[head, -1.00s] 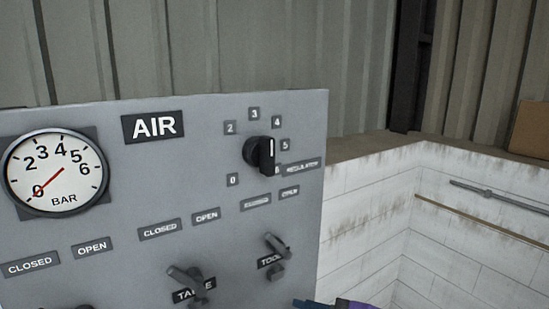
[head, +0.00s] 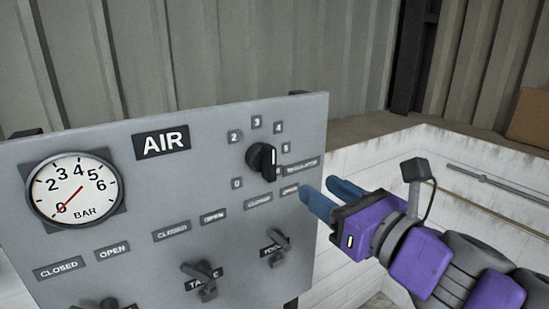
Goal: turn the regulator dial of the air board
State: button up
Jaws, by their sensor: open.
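The grey air board (head: 110,180) with its AIR label (head: 162,142) fills the left and middle of the head view. My gripper (head: 322,197), with blue fingers and a purple body, is open and empty. It is to the lower right of the dial, apart from it in the picture, its fingers pointing left near the board's right edge. The gauge (head: 74,190) has its red needle near 0.
Several lever valves sit along the lower board, including one marked TABLE or similar (head: 203,280) and one by the right edge (head: 275,246). A white block wall with pipes (head: 500,185) stands at the right, and corrugated cladding (head: 230,50) behind.

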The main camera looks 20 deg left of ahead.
aim_at(273, 158)
jog(key=b+x, duration=0.2)
jog(key=x, duration=0.5)
jog(key=b+x, duration=0.2)
jog(key=x, duration=0.4)
jog(key=shift+w+a+f+b, duration=0.2)
jog(key=shift+w+b, duration=0.15)
jog(key=shift+w+a+r, duration=0.15)
jog(key=shift+w+a, duration=0.15)
jog(key=shift+a, duration=0.2)
jog(key=shift+d, duration=0.1)
grip_shut()
